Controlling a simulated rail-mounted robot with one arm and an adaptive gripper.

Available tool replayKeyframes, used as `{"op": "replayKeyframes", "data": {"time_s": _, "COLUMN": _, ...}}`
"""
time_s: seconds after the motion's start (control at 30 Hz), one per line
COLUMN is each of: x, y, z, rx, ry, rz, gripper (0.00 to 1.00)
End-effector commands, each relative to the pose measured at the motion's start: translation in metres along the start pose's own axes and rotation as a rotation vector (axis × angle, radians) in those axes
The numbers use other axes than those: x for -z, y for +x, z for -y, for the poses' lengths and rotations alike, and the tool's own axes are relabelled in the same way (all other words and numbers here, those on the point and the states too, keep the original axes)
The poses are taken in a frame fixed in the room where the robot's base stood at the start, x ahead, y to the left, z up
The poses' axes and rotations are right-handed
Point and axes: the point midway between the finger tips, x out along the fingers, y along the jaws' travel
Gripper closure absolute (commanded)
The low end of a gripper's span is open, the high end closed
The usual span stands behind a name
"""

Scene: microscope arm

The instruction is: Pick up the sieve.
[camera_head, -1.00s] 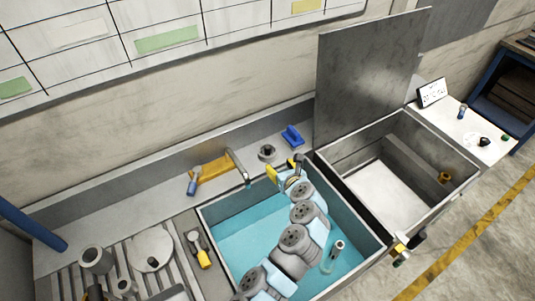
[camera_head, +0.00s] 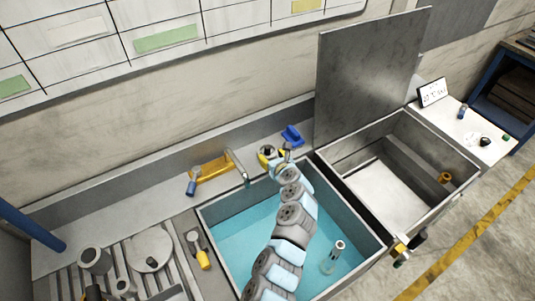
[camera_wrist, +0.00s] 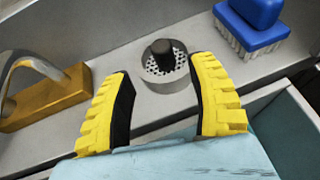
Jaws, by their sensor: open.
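The sieve (camera_wrist: 166,85) is a small round grey metal cup with a perforated top and a black knob. It stands upright on the grey ledge behind the sink, and in the head view (camera_head: 268,150) my gripper partly covers it. My gripper (camera_wrist: 162,76) has yellow ridged fingers with black pads. It is open and empty, with the fingertips spread to either side of the sieve in the wrist view. In the head view my gripper (camera_head: 276,157) is close to the sieve at the sink's back edge. I cannot tell whether a finger touches it.
A blue brush (camera_wrist: 254,28) stands just right of the sieve. A faucet on a yellow-brown base (camera_wrist: 45,98) is to the left. The water-filled sink (camera_head: 235,230) holds a glass bottle (camera_head: 336,252). An open-lidded metal bin (camera_head: 385,190) is at the right.

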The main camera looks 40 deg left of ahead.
Motion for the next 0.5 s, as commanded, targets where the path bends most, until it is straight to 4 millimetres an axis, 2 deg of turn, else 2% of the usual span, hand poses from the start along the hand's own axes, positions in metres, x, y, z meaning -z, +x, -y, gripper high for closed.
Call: {"op": "replayKeyframes", "data": {"time_s": 0.5, "x": 0.001, "y": 0.02, "z": 0.001, "rx": -0.002, "ry": -0.001, "rz": -0.003, "gripper": 0.42}}
